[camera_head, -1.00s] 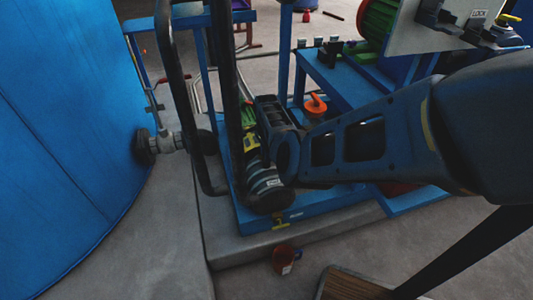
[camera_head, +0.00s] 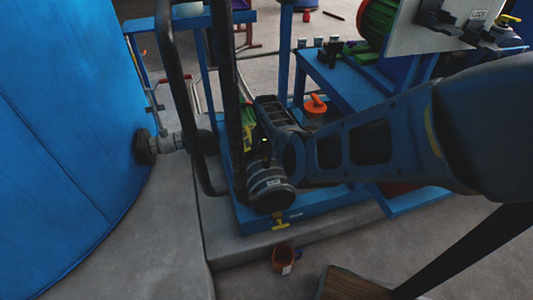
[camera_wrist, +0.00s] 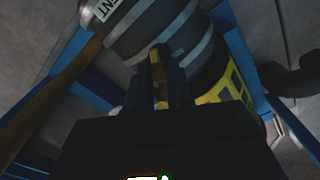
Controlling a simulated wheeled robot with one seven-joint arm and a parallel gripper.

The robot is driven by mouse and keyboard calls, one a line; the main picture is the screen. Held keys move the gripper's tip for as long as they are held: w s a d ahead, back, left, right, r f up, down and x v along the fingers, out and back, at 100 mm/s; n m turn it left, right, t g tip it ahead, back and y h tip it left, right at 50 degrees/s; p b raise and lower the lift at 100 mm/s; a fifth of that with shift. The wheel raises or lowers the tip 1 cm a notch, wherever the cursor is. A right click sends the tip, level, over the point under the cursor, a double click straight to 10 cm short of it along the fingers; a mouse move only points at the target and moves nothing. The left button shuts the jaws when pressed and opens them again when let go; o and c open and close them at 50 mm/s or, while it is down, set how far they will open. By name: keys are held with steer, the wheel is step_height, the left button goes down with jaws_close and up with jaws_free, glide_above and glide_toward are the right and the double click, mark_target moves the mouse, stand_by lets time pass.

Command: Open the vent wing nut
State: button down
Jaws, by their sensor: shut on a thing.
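The vent fitting (camera_head: 270,188) is a dark, grey-banded cylinder with a white label, low on the blue frame in the head view. In the wrist view its label ends in "ENT" and the banded body (camera_wrist: 160,25) fills the top. My gripper (camera_wrist: 160,78) points at this body, its dark fingers close together around a small yellow piece, which I take to be the vent wing nut (camera_wrist: 158,68). Most of that piece is hidden between the fingers. In the head view my wrist is just above the fitting, and the fingertips cannot be made out.
A yellow handle (camera_head: 281,223) sits under the fitting at the frame's front edge. Black upright pipes (camera_head: 228,90) stand close to the left, with the large blue tank (camera_head: 65,130) beyond. An orange knob (camera_head: 316,104) lies behind my arm. An orange-red cup (camera_head: 284,258) stands on the floor.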

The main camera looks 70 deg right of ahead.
mark_target(266, 156)
steer(key=n, duration=0.4)
steer(key=shift+n, duration=2.6)
steer(key=c, duration=1)
jaws_free()
step_height(266, 156, up, 8)
steer(key=p, duration=0.3)
steer(key=shift+f, duration=0.1)
